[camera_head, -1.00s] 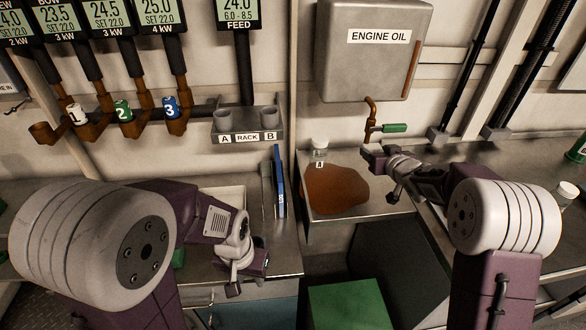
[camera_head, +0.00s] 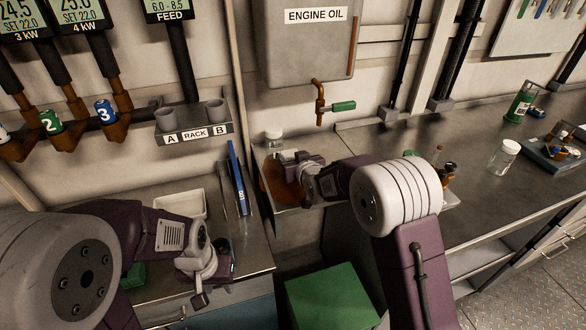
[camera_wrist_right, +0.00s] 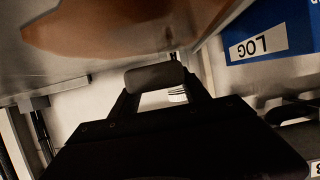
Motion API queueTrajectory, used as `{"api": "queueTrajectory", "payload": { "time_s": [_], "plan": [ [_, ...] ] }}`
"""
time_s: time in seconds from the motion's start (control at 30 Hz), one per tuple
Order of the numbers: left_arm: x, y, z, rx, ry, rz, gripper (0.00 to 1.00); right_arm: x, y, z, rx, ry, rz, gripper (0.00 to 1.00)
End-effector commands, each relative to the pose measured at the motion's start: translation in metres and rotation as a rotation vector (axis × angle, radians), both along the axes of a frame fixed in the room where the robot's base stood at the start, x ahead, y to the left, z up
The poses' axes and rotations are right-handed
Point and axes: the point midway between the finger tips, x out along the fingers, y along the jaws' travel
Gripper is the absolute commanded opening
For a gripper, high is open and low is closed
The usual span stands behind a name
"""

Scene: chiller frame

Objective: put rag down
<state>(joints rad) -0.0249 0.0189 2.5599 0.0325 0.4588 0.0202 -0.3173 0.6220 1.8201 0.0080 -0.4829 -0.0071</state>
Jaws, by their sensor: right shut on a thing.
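My right gripper (camera_head: 288,166) is over the shelf below the engine oil tank, in front of the brown oil patch (camera_head: 270,178), which it partly covers. In the right wrist view, a dark grey rounded piece (camera_wrist_right: 155,77) sits between the fingers; I take it to be the rag, though its shape is hard to make out. The oil patch also shows at the upper left of that view (camera_wrist_right: 110,28). Whether the rag touches the shelf, I cannot tell. My left gripper (camera_head: 212,282) hangs over the left counter; its fingers are too small to read.
A white-capped jar (camera_head: 274,140) stands behind the oil patch. A blue binder (camera_head: 237,178) stands upright to the left. The engine oil tank (camera_head: 308,45) and its green-handled tap (camera_head: 342,106) are above. A green box (camera_head: 332,297) is below. The right counter (camera_head: 420,137) has free room.

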Motion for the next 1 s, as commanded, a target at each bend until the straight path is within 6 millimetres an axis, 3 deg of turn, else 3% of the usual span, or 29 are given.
{"api": "queueTrajectory", "payload": {
  "time_s": [0.03,0.17,0.67,0.7,0.77,1.0],
  "plan": [
    [0.000,0.000,-0.002,0.000,0.000,0.000,0.36,-0.001,0.000,-0.014,-0.002,0.008,0.000,0.15],
    [0.000,0.000,-0.003,0.000,0.000,0.000,0.36,-0.001,-0.001,-0.034,-0.002,0.007,0.000,0.15],
    [0.000,0.000,-0.011,0.000,0.000,0.000,0.36,0.000,-0.001,-0.044,0.000,0.002,0.000,0.15],
    [0.000,0.000,-0.011,0.000,0.000,0.000,0.36,0.000,-0.001,-0.044,0.000,0.003,0.000,0.57],
    [0.000,0.000,-0.009,0.000,0.000,0.000,0.36,0.000,-0.001,-0.043,0.000,0.003,0.000,0.73],
    [0.000,0.000,-0.009,0.000,0.000,0.000,0.36,0.000,-0.001,-0.043,0.000,0.003,0.000,0.76]
  ]
}}
